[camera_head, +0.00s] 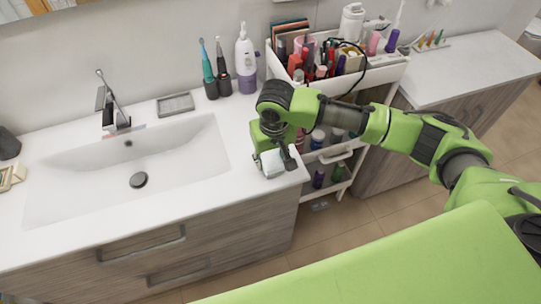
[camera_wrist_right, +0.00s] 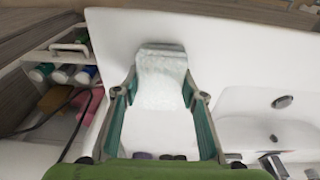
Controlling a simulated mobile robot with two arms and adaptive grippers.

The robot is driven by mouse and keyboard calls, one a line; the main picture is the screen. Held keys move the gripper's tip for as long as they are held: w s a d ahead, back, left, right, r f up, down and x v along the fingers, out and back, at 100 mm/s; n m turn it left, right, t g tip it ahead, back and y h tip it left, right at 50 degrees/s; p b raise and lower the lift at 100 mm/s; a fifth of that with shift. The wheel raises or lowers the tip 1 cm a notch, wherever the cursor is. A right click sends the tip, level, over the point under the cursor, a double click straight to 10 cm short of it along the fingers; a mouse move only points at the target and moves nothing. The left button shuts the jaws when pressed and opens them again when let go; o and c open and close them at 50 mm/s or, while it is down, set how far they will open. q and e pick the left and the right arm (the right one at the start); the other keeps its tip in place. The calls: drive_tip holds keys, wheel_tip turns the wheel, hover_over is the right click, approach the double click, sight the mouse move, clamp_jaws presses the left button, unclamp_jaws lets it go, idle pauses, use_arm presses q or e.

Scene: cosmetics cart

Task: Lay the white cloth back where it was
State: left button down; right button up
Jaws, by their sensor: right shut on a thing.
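The white cloth (camera_head: 273,164) is a small, folded, pale piece at the right front corner of the washbasin counter (camera_head: 236,196). My right gripper (camera_head: 272,158) points down there and is shut on the cloth. In the right wrist view the cloth (camera_wrist_right: 161,80) spans between the two fingers of the gripper (camera_wrist_right: 162,90), over the white counter. I cannot tell whether the cloth touches the counter. My left gripper is not in view.
A sink basin (camera_head: 130,170) with a tap (camera_head: 112,102) lies left. A soap dish (camera_head: 175,104), toothbrushes (camera_head: 209,71) and a white pump bottle (camera_head: 246,60) stand along the wall. The cosmetics cart (camera_head: 378,76) stands right, close to my right arm. The counter's front right edge is near the gripper.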

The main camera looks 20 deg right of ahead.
sight(272, 164)
drive_tip(key=shift+f, duration=0.3)
drive_tip(key=o, duration=1)
drive_tip(key=shift+f, duration=0.15)
drive_tip(key=shift+r, duration=0.5)
drive_tip(key=r, duration=0.4)
drive_tip(key=s+r+b, duration=0.1)
drive_tip(key=r, duration=0.6)
drive_tip(key=shift+s+a+r, duration=0.1)
drive_tip(key=shift+s+r, duration=0.2)
drive_tip(key=shift+s, duration=0.1)
